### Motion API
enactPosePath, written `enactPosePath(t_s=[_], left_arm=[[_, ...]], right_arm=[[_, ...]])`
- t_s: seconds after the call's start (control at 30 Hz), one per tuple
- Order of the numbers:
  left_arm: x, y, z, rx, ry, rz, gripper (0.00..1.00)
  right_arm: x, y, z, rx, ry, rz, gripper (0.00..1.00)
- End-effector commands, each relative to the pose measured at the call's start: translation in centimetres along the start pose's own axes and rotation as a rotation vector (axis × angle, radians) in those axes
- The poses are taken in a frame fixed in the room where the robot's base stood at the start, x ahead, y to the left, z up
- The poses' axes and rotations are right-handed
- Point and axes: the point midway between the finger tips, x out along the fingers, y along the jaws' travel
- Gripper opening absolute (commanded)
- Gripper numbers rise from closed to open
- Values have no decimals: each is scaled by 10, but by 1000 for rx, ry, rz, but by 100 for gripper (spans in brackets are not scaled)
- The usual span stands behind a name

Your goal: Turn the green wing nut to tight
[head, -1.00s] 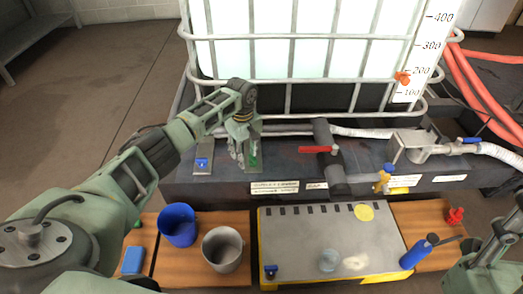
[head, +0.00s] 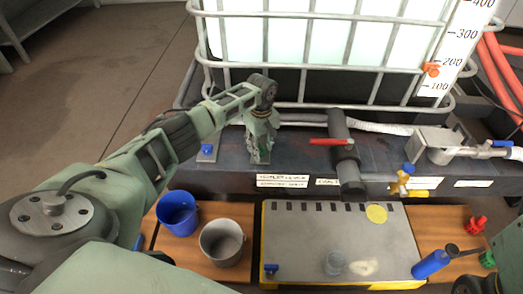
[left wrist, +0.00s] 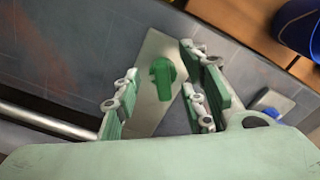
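The green wing nut (left wrist: 162,72) shows in the left wrist view, standing on a pale metal plate (left wrist: 150,105). My left gripper (left wrist: 160,80) is open, with its green finger pads on both sides of the wing nut and visible gaps to it. My right gripper is not in view; part of my right arm shows at the right edge of the head view.
A blue wing nut (head: 207,149) on its own plate stands left of the gripper. A pipe with a red lever (head: 332,141) stands to its right. The tank cage (head: 330,70) rises behind.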

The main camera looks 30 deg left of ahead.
Motion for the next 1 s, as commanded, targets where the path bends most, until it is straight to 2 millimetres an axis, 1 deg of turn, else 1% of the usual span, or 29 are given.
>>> enactPosePath(t_s=[0.1,0.33,0.77,1.0], left_arm=[[3,0,0,0,0,1,39],[3,0,0,0,0,1,39],[2,1,0,0,1,2,1],[1,1,0,6,1,3,0]], right_arm=[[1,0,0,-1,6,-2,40],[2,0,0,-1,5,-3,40],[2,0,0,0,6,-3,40],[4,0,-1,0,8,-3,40]])
